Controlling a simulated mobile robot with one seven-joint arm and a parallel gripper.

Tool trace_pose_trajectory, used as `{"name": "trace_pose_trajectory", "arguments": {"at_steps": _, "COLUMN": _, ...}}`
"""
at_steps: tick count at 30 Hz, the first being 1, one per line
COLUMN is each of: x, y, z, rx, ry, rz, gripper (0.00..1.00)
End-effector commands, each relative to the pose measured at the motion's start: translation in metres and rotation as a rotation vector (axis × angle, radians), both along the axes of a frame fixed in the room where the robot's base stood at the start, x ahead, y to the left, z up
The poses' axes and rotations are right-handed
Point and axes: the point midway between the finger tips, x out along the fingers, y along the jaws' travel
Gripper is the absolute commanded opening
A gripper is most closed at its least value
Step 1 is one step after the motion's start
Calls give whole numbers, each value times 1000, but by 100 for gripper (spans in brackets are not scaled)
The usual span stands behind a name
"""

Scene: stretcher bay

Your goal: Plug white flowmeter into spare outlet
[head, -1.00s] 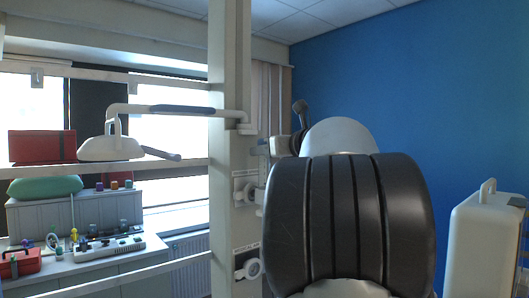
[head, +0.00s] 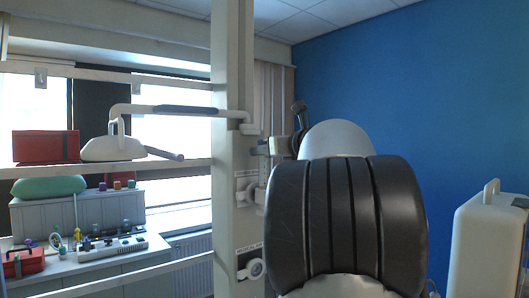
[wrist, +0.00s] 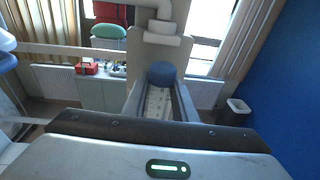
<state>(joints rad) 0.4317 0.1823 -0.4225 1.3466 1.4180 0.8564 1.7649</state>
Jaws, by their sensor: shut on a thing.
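The white flowmeter (wrist: 157,102) is between the two fingers of my gripper (wrist: 160,88) in the wrist view, with a round blue part at its far end. My gripper is shut on it. In the head view my gripper (head: 264,149) is beside the column, largely hidden by my arm, and a pale part of the flowmeter (head: 262,176) shows below it. The upper outlet (head: 245,188) is on the column, partly covered by the flowmeter. I cannot tell whether they touch. The lower outlet (head: 252,269), under a medical air label, has nothing plugged in.
Rails at left carry a red box (head: 46,146). A counter behind holds small items and a red case (head: 24,262). A white case (head: 486,245) stands at right.

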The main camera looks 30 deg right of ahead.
Motion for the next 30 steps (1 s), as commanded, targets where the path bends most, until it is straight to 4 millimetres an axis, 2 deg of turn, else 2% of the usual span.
{"name": "trace_pose_trajectory", "arguments": {"at_steps": 13, "x": 4, "y": 0, "z": 2, "rx": -1, "ry": -2, "rz": -1, "gripper": 0}}
{"name": "trace_pose_trajectory", "arguments": {"at_steps": 14, "x": 4, "y": 0, "z": 2, "rx": -1, "ry": -2, "rz": 0, "gripper": 27}}
{"name": "trace_pose_trajectory", "arguments": {"at_steps": 17, "x": 4, "y": 0, "z": 1, "rx": -1, "ry": -2, "rz": -1, "gripper": 44}}
{"name": "trace_pose_trajectory", "arguments": {"at_steps": 18, "x": 4, "y": 0, "z": 1, "rx": -1, "ry": -2, "rz": 0, "gripper": 47}}
{"name": "trace_pose_trajectory", "arguments": {"at_steps": 23, "x": 4, "y": 0, "z": 1, "rx": -1, "ry": -1, "rz": 0, "gripper": 47}}
{"name": "trace_pose_trajectory", "arguments": {"at_steps": 24, "x": 4, "y": 0, "z": -1, "rx": 0, "ry": 2, "rz": 0, "gripper": 49}}
{"name": "trace_pose_trajectory", "arguments": {"at_steps": 27, "x": 4, "y": 0, "z": -1, "rx": 0, "ry": 1, "rz": 0, "gripper": 66}}
{"name": "trace_pose_trajectory", "arguments": {"at_steps": 30, "x": 4, "y": 0, "z": -1, "rx": 0, "ry": 1, "rz": 0, "gripper": 66}}
